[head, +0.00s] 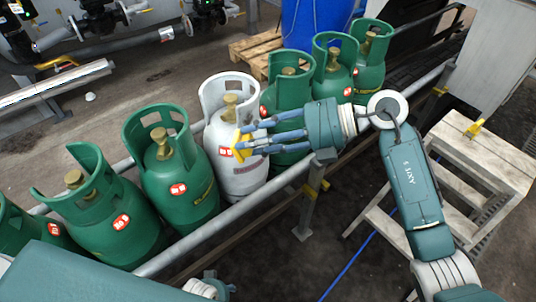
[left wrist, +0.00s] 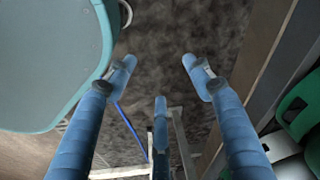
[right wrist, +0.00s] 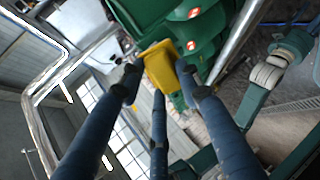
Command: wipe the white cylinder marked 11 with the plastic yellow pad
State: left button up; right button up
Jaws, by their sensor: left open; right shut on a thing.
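The white cylinder (head: 226,175) stands in a row of green cylinders behind a metal rail, with a brass valve inside its collar. A red and white label is on its front; I cannot read its number. My right gripper (head: 244,142) reaches in from the right, its blue fingers shut on the yellow pad (head: 237,146). The pad is at the white cylinder's upper front; I cannot tell whether it touches. The pad also shows between the fingertips in the right wrist view (right wrist: 160,64). My left gripper (left wrist: 158,72) is open and empty above the dark floor.
Green cylinders (head: 179,185) stand close on both sides of the white one. The rail (head: 215,228) runs along their front. A wooden step stool (head: 480,160) with a small yellow object (head: 475,128) stands at the right. A blue drum (head: 305,22) and pallet (head: 255,50) are behind.

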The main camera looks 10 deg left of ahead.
jog(key=w+d+f+m+t+y+b, duration=0.1)
jog(key=w+f+m+t+b, duration=0.8)
jog(key=t, duration=0.4)
pick_arm(q)
jog(key=w+r+t+b, duration=0.1)
jog(key=w+r, duration=0.3)
jog(key=r, duration=0.7)
jog(key=shift+r+b, duration=0.35)
jog(key=shift+r, duration=0.05)
pick_arm(e)
jog(key=shift+w+a+f, duration=0.2)
jog(key=shift+w+a, duration=0.15)
jog(key=shift+a, duration=0.45)
jog(key=shift+w+a+f, duration=0.25)
jog(key=shift+w+a, duration=0.15)
jog(key=shift+a, duration=0.4)
jog(key=shift+w+a+f, duration=0.2)
jog(key=shift+w+a, duration=0.15)
jog(key=shift+a, duration=0.45)
pick_arm(q)
jog(key=shift+d, duration=0.1)
pick_arm(e)
jog(key=shift+a, duration=0.1)
pick_arm(q)
jog(key=shift+f, duration=0.1)
pick_arm(e)
jog(key=shift+w+a, duration=0.1)
